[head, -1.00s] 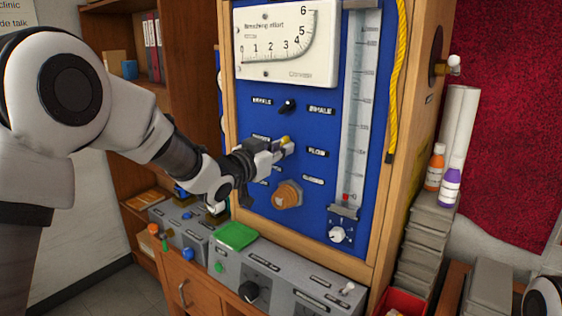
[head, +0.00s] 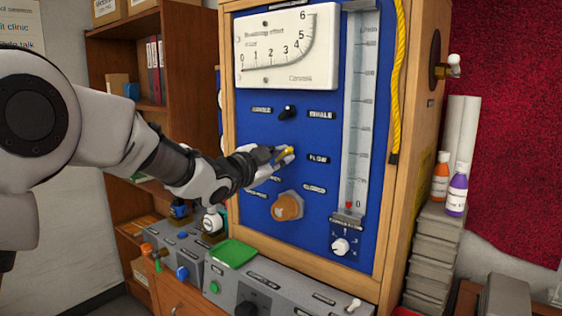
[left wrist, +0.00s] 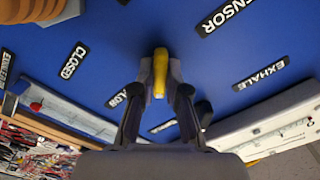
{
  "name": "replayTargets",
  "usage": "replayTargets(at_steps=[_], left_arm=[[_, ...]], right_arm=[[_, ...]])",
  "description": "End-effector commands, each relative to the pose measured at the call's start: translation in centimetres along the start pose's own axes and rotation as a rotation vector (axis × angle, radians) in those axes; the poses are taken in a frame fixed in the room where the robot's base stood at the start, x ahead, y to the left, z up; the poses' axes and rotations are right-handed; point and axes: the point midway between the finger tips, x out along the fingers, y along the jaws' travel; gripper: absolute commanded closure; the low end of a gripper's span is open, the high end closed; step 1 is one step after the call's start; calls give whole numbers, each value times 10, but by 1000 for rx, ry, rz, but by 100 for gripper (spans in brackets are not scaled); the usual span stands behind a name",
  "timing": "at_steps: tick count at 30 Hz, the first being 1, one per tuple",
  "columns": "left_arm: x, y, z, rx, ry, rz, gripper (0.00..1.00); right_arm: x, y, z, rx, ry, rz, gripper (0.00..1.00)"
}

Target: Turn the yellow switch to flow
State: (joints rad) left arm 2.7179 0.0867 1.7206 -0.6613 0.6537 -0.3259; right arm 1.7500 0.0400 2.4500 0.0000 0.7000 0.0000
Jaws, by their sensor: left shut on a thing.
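The yellow switch (head: 288,152) is on the blue panel (head: 330,120), left of the FLOW label (head: 318,159). My left gripper (head: 282,155) is at the switch and partly hides it in the head view. In the left wrist view, the yellow switch (left wrist: 160,72) stands between the two fingers of my left gripper (left wrist: 161,78), which is shut on it. The FLOW label is partly hidden behind a finger there. The CLOSED label (left wrist: 74,62), SENSOR label (left wrist: 226,14) and EXHALE label (left wrist: 260,74) surround the switch. My right gripper is out of view.
A glass tube gauge (head: 360,110) stands to the right, with a yellow cord (head: 397,90) beyond. Grey control boxes (head: 285,287) stand below the panel. Bottles (head: 457,190) are at right.

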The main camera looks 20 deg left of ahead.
Motion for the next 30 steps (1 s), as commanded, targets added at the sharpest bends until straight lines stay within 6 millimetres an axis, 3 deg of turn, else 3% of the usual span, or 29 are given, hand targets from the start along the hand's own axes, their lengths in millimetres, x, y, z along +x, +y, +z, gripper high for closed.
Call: replayTargets(at_steps=[12,13,14,15,24,30], left_arm=[[0,3,2,7,-6,6,100],[0,3,2,7,-6,6,76],[0,3,2,7,-5,6,66],[0,2,2,7,-5,5,61],[-2,1,1,6,-2,2,61],[-34,0,1,3,-2,1,61]], right_arm=[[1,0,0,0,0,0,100],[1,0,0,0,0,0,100],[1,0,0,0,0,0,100],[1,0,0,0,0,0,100],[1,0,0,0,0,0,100],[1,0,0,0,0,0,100]])
